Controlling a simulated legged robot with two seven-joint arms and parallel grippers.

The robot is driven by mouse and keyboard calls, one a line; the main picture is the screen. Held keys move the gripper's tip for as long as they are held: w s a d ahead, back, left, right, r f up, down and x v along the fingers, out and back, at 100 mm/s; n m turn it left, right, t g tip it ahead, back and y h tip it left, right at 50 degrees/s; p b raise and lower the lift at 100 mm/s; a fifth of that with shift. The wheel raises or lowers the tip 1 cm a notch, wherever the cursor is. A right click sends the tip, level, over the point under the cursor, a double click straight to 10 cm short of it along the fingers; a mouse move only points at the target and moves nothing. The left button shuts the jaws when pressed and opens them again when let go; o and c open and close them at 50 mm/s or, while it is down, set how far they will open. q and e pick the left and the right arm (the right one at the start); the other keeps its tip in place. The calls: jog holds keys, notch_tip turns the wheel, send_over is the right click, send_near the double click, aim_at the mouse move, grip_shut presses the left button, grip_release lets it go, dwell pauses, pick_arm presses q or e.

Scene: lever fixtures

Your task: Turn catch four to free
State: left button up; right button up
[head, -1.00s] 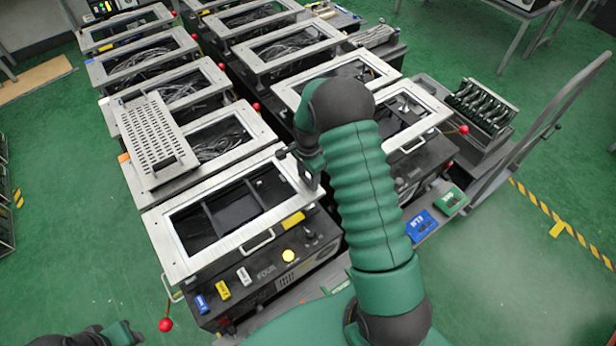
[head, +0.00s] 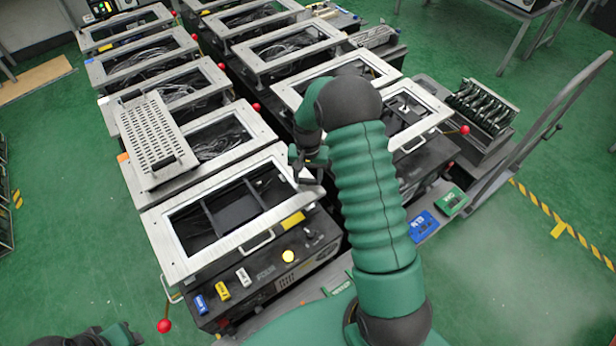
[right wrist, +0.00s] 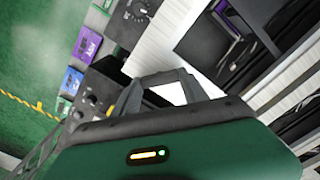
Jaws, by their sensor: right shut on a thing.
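The dark fixture marked FOUR (head: 250,285) stands nearest me, with a light metal frame (head: 168,240) on top. My right gripper (head: 308,172) is at the right edge of this frame, near its far right corner. It is shut on a small dark part there, apparently the handle of catch four, which is mostly hidden by the fingers and wrist. In the right wrist view the gripper (right wrist: 165,85) shows as grey fingers over a pale surface, and the held part cannot be made out.
A red ball knob (head: 164,326) hangs at the fixture's front left. A perforated plate (head: 155,138) lies across the frame behind. Another framed fixture (head: 425,125) stands close on the right, beyond my arm. A metal push rail (head: 555,110) rises at the right. Green floor is clear at left.

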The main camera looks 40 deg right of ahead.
jog(key=n, duration=0.4)
jog(key=shift+w+r+n, duration=0.1)
jog(key=shift+w+n, duration=0.05)
jog(key=shift+n, duration=2.05)
jog(key=o, duration=1.4)
notch_tip(320, 180, up, 17)
jog(key=shift+d+f+b, duration=0.1)
jog(key=shift+f+b, duration=0.1)
jog(key=shift+b, duration=0.95)
